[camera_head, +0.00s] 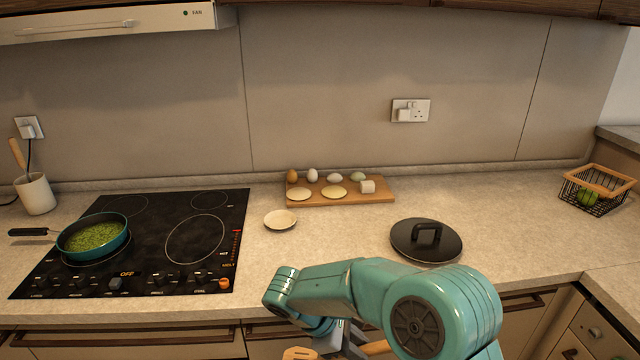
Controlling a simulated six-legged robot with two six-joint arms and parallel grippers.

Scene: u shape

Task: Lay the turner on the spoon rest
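My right arm reaches in from the lower right and bends down in front of the counter edge. Its gripper (350,343) is at the bottom edge, partly cut off and partly behind the arm. A wooden utensil, which looks like the turner (300,354), shows on both sides of the gripper, which appears shut on it, below counter height. A small round cream dish, which looks like the spoon rest (280,219), lies empty on the counter right of the hob, beyond the gripper. My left gripper is not in view.
A black hob (150,235) on the left bears a teal pan (122,245) of green food. A white crock (36,194) stands behind left. A wooden board (300,201) with eggs and a black lid (426,244) lie right of the dish. A wire basket (597,207) stands far right.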

